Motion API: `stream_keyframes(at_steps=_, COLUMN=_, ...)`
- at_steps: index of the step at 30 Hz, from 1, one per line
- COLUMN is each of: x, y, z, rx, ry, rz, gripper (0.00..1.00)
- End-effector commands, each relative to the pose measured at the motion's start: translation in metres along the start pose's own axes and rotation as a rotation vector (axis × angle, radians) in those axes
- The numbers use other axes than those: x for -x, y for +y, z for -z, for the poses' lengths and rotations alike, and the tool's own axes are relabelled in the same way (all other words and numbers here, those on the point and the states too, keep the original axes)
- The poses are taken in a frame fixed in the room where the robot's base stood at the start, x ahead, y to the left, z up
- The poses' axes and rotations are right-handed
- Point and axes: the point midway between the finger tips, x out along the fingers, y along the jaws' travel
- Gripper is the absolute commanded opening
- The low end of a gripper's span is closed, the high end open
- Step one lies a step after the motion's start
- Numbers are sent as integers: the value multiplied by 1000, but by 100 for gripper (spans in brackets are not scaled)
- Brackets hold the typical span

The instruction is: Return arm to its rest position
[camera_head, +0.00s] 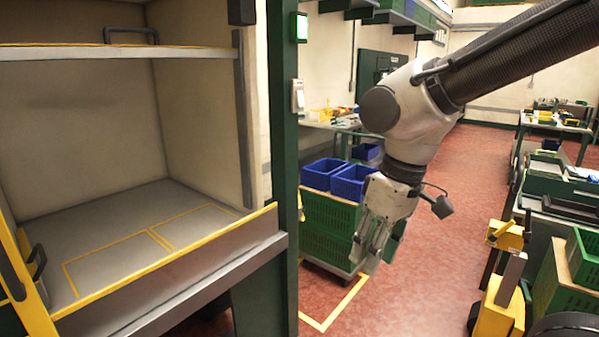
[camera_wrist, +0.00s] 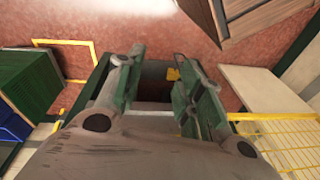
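My arm (camera_head: 420,110) reaches in from the upper right of the head view. It bends at a pale joint, and my gripper (camera_head: 368,250) hangs below it, pointing down and slightly left. In the wrist view my gripper (camera_wrist: 158,65) has its two fingers apart, with a dark gap and a small yellow patch seen between them. I see nothing held. No orange shows in either view. The gripper is in front of the green crates in the head view and appears clear of the cabinet.
A cabinet with a yellow-marked shelf (camera_head: 110,230) stands at the left, with a green post (camera_head: 283,150) at its edge. Blue bins (camera_head: 325,172) sit on green crates (camera_head: 325,225). Yellow equipment (camera_head: 500,305) and a green crate (camera_head: 585,258) are at the right. Red floor (camera_head: 440,250) lies open between.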

Motion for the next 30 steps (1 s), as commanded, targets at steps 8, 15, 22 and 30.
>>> stream_keyframes(at_steps=8, x=60, y=118, z=-127, rx=-411, ry=125, rz=-184, gripper=37)
stream_keyframes(at_steps=15, x=93, y=144, z=-173, rx=-649, ry=257, rz=-270, gripper=37)
stream_keyframes(at_steps=22, x=95, y=149, z=-181, rx=-694, ry=261, rz=-281, gripper=37)
stream_keyframes(at_steps=30, x=95, y=149, z=-180, rx=-692, ry=261, rz=-280, gripper=37)
